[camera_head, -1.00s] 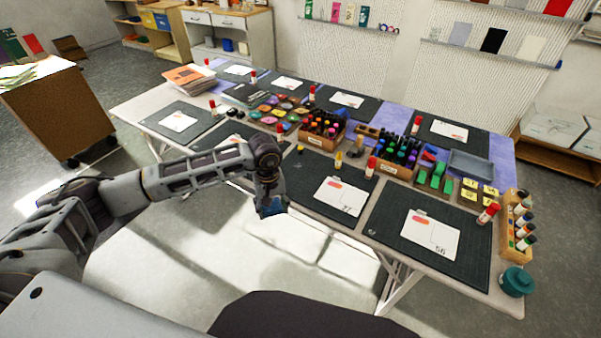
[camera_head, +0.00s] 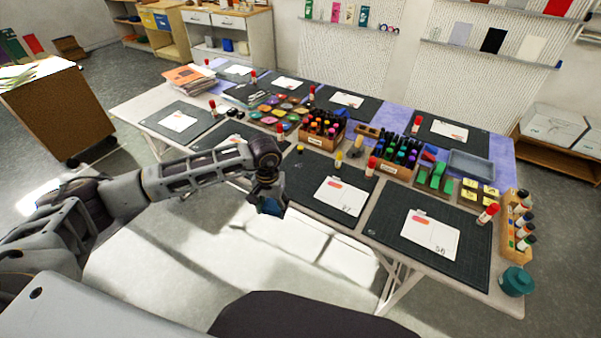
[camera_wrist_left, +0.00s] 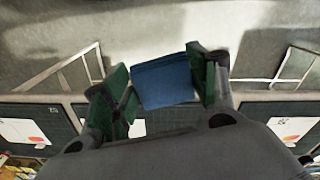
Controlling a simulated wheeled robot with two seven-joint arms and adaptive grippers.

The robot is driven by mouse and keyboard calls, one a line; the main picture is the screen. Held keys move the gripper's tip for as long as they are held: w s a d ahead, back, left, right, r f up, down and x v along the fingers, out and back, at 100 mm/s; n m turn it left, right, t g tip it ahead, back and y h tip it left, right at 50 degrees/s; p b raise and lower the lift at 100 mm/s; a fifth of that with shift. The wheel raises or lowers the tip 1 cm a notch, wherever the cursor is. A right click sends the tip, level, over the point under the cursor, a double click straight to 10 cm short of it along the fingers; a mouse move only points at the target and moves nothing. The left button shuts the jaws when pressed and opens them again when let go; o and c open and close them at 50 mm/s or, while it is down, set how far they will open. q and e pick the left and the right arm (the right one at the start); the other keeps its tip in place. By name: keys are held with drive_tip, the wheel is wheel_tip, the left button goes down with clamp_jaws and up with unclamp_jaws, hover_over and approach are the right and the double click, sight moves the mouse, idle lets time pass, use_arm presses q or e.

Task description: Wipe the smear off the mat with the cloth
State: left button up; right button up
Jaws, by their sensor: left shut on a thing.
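My left gripper (camera_head: 268,203) is in front of the table's near edge, above the floor. It is shut on a folded blue cloth (camera_wrist_left: 165,82), which sits between the green finger pads in the left wrist view. The cloth (camera_head: 271,207) is small and partly hidden by the fingers in the head view. Dark cutting mats lie on the table; the near middle mat (camera_head: 309,190) holds a white sheet (camera_head: 340,196), and the near right mat (camera_head: 384,219) holds another sheet (camera_head: 430,235). I cannot make out a smear on any mat. My right gripper is out of view.
A bottle rack (camera_head: 518,238) and a teal jar (camera_head: 516,281) are at the right end. The floor before the table is clear.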

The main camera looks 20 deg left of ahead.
use_arm(q)
drive_tip(key=shift+f, duration=0.15)
idle(0.4)
drive_tip(key=shift+s+d+f+b, duration=0.1)
drive_tip(key=shift+s+f+b, duration=0.15)
drive_tip(key=shift+f+b, duration=0.3)
drive_tip(key=shift+d+f, duration=0.1)
drive_tip(key=shift+f, duration=0.15)
